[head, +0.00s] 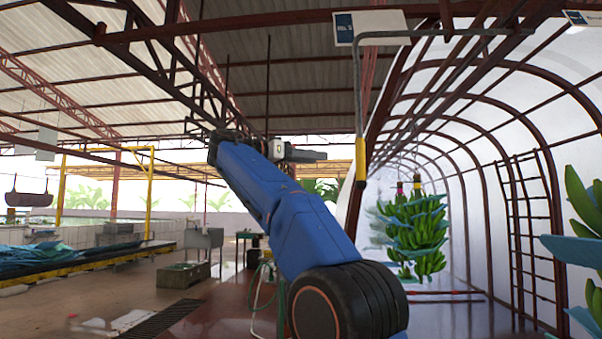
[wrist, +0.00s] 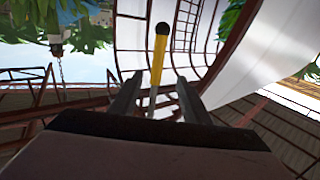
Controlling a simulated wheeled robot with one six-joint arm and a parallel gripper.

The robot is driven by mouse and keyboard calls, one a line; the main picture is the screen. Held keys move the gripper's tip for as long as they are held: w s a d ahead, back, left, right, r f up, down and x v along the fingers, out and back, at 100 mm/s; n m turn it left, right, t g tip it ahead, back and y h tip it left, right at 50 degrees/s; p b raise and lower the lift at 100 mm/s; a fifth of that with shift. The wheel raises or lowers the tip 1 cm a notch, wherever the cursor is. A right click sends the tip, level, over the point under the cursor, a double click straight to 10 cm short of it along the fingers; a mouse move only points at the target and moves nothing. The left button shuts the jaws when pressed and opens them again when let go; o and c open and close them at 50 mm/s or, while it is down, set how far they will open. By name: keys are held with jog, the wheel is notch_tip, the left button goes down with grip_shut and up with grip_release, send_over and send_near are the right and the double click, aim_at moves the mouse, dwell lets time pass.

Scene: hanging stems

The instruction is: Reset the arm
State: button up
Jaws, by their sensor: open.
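My blue arm rises from the bottom middle of the head view and bends at the top. My gripper (head: 308,155) is at its far end, pointing right. In the wrist view my gripper (wrist: 158,77) has its two dark fingers apart, with nothing held. A grey hooked rod with a yellow handle (head: 361,158) hangs just right of the gripper in the head view. In the wrist view the yellow handle (wrist: 159,62), with a black ball end, shows in the gap between the fingers. I cannot tell how far beyond the fingertips it is.
Green banana bunches (head: 412,232) with blue sheets hang at the right, another (head: 588,240) at the right edge. An overhead rail (head: 440,33) crosses above. A ladder (head: 526,235) stands by the white arched wall. A long table with blue sheeting (head: 50,258) is at the left. Open floor lies between.

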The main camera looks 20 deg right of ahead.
jog(key=s+d+f+n+t+y, duration=0.15)
jog(key=s+f+n+y, duration=0.35)
jog(key=f, duration=0.8)
jog(key=s+d+f+n+t+y, duration=0.1)
jog(key=s+f+n+t+y, duration=0.2)
jog(key=s+f+n, duration=0.65)
jog(key=s+a+f+n+y, duration=0.1)
jog(key=s+a+f+y, duration=0.2)
jog(key=s+f, duration=0.4)
jog(key=s+a+f+n+y, duration=0.1)
jog(key=s+a+f+y, duration=0.2)
jog(key=f, duration=1.8)
jog(key=s+a+f+n+y, duration=0.1)
jog(key=s+a+f+y, duration=0.3)
jog(key=s+f, duration=0.9)
jog(key=a+f, duration=0.2)
jog(key=a, duration=0.1)
jog(key=shift+a, duration=0.2)
